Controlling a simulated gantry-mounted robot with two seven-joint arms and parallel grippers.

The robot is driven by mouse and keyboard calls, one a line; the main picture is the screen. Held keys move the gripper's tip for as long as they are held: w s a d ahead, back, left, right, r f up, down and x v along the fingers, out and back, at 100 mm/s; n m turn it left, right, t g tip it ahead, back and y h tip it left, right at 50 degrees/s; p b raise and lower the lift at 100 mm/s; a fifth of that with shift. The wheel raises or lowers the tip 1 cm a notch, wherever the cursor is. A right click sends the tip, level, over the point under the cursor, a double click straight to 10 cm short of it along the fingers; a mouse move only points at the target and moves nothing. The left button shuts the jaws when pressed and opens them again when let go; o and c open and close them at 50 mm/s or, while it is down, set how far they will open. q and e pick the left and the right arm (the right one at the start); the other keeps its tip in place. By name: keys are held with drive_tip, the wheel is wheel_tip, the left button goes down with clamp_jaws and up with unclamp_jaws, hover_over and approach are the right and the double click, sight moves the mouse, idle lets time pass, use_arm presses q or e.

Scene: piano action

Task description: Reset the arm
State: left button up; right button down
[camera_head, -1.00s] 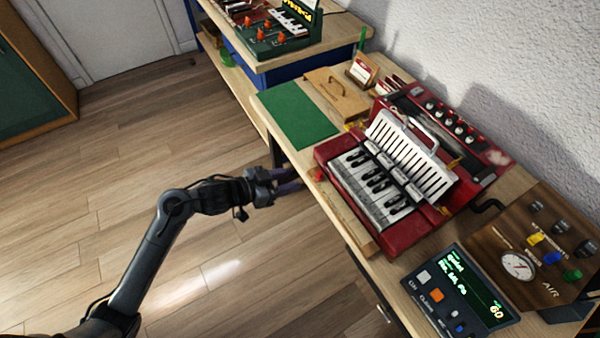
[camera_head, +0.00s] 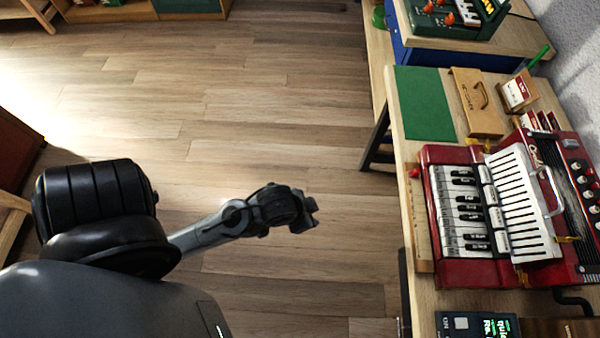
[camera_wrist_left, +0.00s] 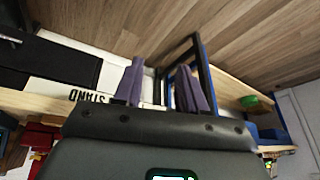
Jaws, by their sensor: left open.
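My left arm reaches in from the lower left in the head view. Its gripper (camera_head: 308,212) is over the wood floor, well left of the workbench and apart from everything. In the left wrist view its two purple fingers (camera_wrist_left: 160,88) stand apart with nothing between them, so it is open and empty. The red piano-action instrument (camera_head: 468,275), with white and black keys, sits on the workbench at the right. My right gripper is not in view.
A green device (camera_head: 455,20) stands on the bench behind. The floor (camera_head: 270,110) between is clear.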

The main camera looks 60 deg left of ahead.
use_arm(q)
drive_tip(key=s, duration=0.1)
drive_tip(key=s+g, duration=0.1)
drive_tip(key=shift+s+d, duration=0.3)
drive_tip(key=shift+s, duration=0.1)
wheel_tip(320, 180, up, 43)
drive_tip(key=p, duration=4.2)
drive_tip(key=shift+f+p, duration=0.2)
drive_tip(key=shift+p, duration=0.1)
